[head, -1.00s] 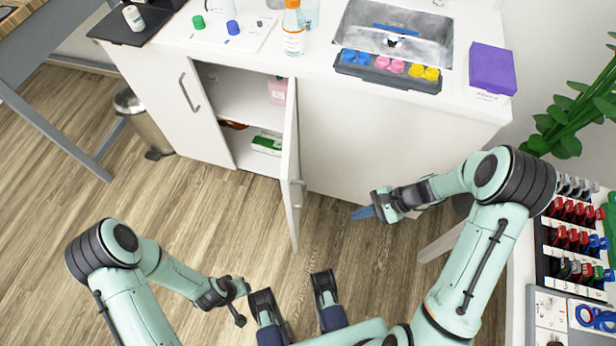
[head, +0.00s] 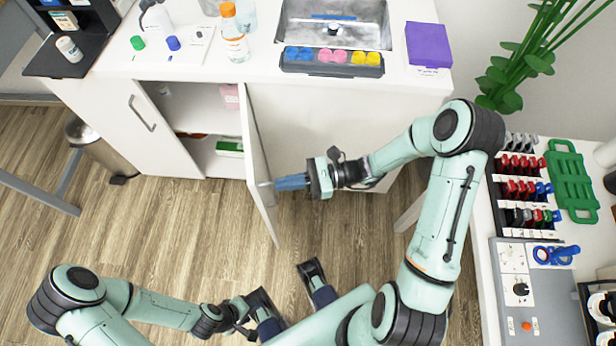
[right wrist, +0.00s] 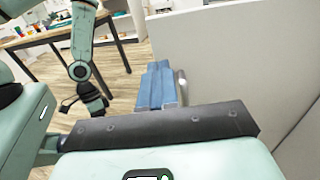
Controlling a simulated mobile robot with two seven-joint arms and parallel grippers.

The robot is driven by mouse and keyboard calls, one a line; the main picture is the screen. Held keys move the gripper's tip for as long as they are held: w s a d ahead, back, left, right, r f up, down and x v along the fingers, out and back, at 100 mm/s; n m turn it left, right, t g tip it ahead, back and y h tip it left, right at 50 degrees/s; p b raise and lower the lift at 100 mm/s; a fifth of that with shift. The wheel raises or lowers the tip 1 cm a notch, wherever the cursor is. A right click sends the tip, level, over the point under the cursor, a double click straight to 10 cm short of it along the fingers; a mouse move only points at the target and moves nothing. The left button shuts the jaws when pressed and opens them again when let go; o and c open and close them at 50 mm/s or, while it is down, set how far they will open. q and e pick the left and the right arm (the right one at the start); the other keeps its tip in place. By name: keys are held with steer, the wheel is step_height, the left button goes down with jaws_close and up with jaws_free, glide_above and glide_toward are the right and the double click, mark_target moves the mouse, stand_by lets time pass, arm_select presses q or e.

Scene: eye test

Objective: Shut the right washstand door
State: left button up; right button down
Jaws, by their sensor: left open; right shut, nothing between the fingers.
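The right washstand door (head: 257,150) stands open, swung out from the white washstand (head: 310,120) towards me. Its top edge and outer face show in the head view. My right gripper (head: 280,184) is shut and empty, its blue fingers at the outer face beside the door handle (head: 264,184). In the right wrist view, the fingers (right wrist: 160,84) are together beside the grey handle (right wrist: 183,84), with the pale door panel (right wrist: 240,70) to the right. I cannot tell whether they touch it. My left gripper (head: 244,316) is open and empty, low in the head view, away from the door.
The left washstand door (head: 130,115) is shut. Inside the open compartment are a pink item (head: 230,97) and a green-and-white box (head: 229,148). A bin (head: 82,132) stands left; a side table with racks (head: 480,225) stands right. The floor before the door is clear.

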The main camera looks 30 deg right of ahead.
mark_target(257, 189)
steer(key=shift+x, duration=2.05)
steer(key=shift+a, duration=0.15)
